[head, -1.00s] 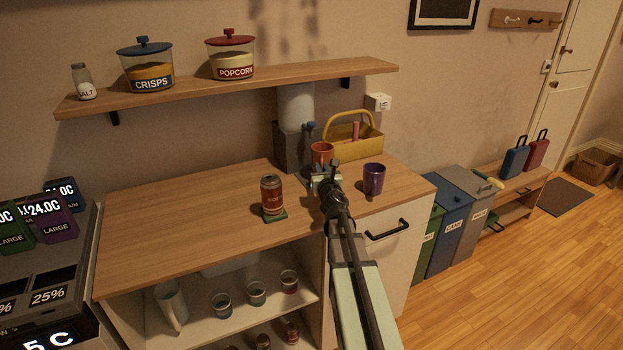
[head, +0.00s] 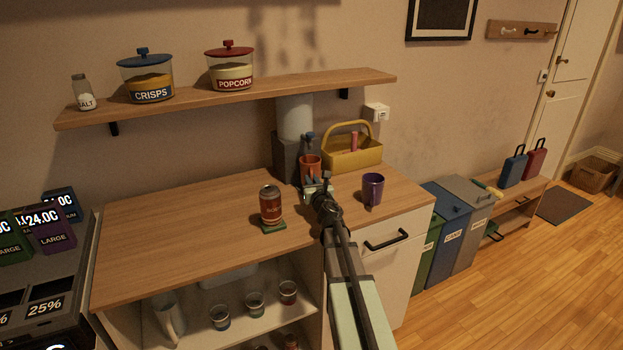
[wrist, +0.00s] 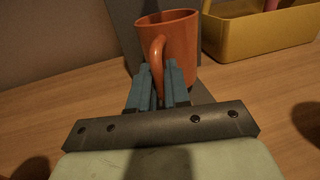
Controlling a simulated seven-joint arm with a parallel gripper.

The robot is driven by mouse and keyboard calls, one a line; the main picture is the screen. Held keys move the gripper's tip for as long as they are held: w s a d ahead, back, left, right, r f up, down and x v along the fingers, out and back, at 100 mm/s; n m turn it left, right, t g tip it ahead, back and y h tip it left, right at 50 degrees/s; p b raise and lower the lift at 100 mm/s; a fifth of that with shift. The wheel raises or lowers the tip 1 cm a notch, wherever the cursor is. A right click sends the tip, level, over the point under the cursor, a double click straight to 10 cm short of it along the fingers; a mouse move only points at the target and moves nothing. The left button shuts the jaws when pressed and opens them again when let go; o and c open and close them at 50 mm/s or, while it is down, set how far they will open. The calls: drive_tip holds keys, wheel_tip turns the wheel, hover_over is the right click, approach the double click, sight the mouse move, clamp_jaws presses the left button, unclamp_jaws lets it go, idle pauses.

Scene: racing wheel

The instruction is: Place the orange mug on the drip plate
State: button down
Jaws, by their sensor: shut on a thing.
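The orange mug (head: 311,171) is upright in front of the dark grey dispenser (head: 286,158) on the counter. My gripper (head: 311,188) is shut on the mug's handle; in the wrist view the fingers (wrist: 162,80) stand on both sides of that handle, and the mug body (wrist: 182,45) is just beyond them. A dark grey flat surface (wrist: 205,93) shows under and beside the mug, probably the drip plate at the dispenser's foot. The mug and gripper hide most of it. I cannot tell whether the mug touches it.
A purple mug (head: 373,188) stands to the right of my gripper. A yellow basket (head: 352,152) is behind on the right. The wooden counter (head: 180,225) is clear on the left.

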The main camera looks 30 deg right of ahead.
drive_tip(key=shift+f, duration=1.05)
drive_tip(key=c, duration=1.1)
unclamp_jaws()
drive_tip(key=shift+f, duration=0.15)
drive_tip(key=shift+s+r, duration=0.1)
drive_tip(key=shift+r, duration=0.1)
drive_tip(key=s, duration=0.4)
drive_tip(key=s+a, duration=0.1)
drive_tip(key=s, duration=0.2)
drive_tip(key=s+a, duration=0.1)
drive_tip(key=s, duration=0.3)
drive_tip(key=shift+s+a, duration=0.1)
drive_tip(key=shift+s, duration=0.2)
